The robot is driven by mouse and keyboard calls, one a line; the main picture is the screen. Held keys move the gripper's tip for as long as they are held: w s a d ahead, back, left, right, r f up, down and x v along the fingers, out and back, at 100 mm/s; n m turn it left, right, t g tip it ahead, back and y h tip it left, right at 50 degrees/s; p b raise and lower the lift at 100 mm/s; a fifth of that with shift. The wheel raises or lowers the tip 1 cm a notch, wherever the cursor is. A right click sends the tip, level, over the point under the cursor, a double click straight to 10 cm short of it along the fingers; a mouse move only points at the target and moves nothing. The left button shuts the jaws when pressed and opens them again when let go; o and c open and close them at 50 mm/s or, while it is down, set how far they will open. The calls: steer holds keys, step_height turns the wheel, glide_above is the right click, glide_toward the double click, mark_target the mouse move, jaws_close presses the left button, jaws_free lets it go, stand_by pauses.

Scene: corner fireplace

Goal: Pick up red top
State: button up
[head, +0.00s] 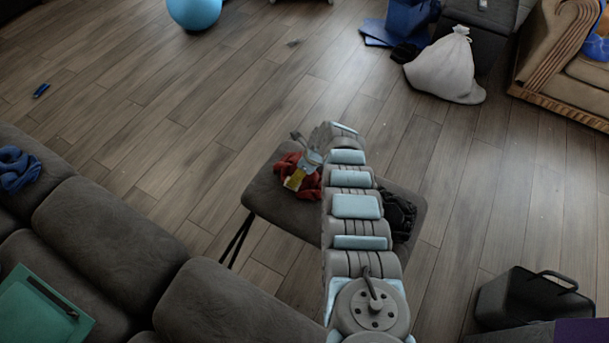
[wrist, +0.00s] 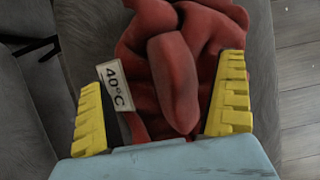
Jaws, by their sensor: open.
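The red top (head: 309,185) lies crumpled on a grey padded stool or bench (head: 263,197). My gripper (head: 299,176) is over it, at the end of my arm, which hides part of the seat. In the wrist view, the red top (wrist: 176,75) fills the space between and beyond the two yellow fingers. My gripper (wrist: 165,105) is open, one finger on each side of a red fold. A white tag marked "40°C" (wrist: 116,87) shows beside the left finger. I cannot tell whether the fingers touch the cloth.
A dark item (head: 398,215) lies on the seat right of my arm. A grey sofa (head: 110,225) fills the lower left. A black bin (head: 532,297) stands at lower right. A white sack (head: 445,68) and blue ball (head: 194,12) are farther back. Open wooden floor lies between.

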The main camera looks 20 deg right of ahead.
jaws_close()
stand_by(0.5)
